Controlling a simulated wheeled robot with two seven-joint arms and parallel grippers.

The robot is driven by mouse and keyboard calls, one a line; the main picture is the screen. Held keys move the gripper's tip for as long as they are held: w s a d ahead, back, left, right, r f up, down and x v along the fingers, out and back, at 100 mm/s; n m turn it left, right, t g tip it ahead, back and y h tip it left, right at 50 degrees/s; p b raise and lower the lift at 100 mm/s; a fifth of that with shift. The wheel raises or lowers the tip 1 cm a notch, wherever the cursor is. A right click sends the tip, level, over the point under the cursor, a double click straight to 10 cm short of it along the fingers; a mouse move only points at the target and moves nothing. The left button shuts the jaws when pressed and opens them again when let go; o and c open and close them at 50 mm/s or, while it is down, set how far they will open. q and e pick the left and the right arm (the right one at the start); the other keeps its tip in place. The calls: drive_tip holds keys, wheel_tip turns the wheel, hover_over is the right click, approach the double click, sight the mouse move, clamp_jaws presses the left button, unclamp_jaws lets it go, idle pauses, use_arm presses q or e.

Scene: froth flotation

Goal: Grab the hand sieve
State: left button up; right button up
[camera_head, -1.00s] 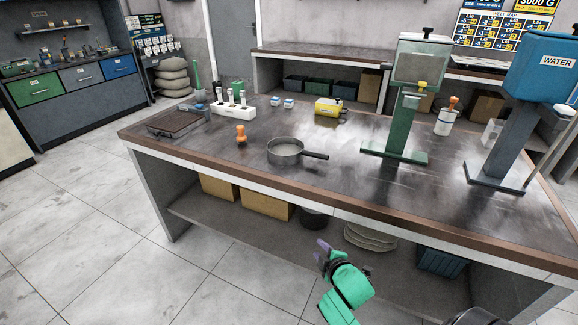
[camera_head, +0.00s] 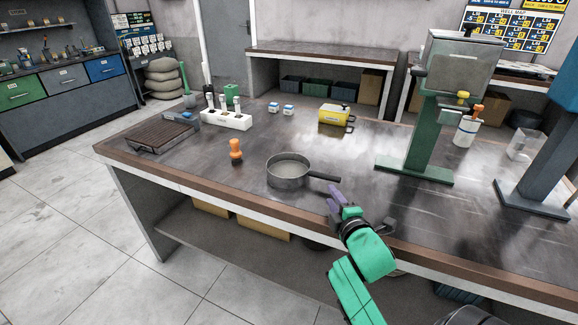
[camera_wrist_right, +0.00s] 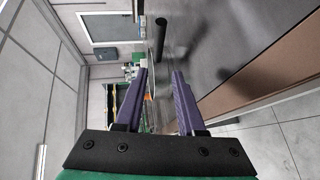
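The hand sieve (camera_head: 287,172) is a grey round pan with a dark handle (camera_head: 325,176) pointing right. It sits on the dark workbench (camera_head: 235,185), near the front edge. My right gripper (camera_head: 336,197), with purple fingers, is at the bench's front edge, close to the handle's end. In the right wrist view the fingers (camera_wrist_right: 159,75) are open and apart with nothing held. The dark handle (camera_wrist_right: 161,36) shows beyond the fingertips there, roughly in line with the gap. My left gripper is not in view.
An orange stamp-like object (camera_head: 236,152) stands left of the sieve. A green machine (camera_head: 428,130) stands to the right, with a blue one (camera_head: 535,170) beyond. A white rack (camera_head: 226,119), a dark tray (camera_head: 163,136) and a yellow box (camera_head: 333,115) lie farther back.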

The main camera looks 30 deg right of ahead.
sight(319, 177)
drive_tip(key=x, duration=0.6)
drive_tip(key=shift+w+d+r+p, duration=0.15)
drive_tip(key=shift+w+r+p, duration=0.1)
drive_tip(key=shift+w+p, duration=0.15)
drive_tip(key=x, duration=0.6)
drive_tip(key=shift+w+d+f, duration=0.15)
drive_tip(key=shift+w+f, duration=0.05)
drive_tip(key=shift+w, duration=0.1)
drive_tip(key=shift+s, duration=0.15)
clamp_jaws()
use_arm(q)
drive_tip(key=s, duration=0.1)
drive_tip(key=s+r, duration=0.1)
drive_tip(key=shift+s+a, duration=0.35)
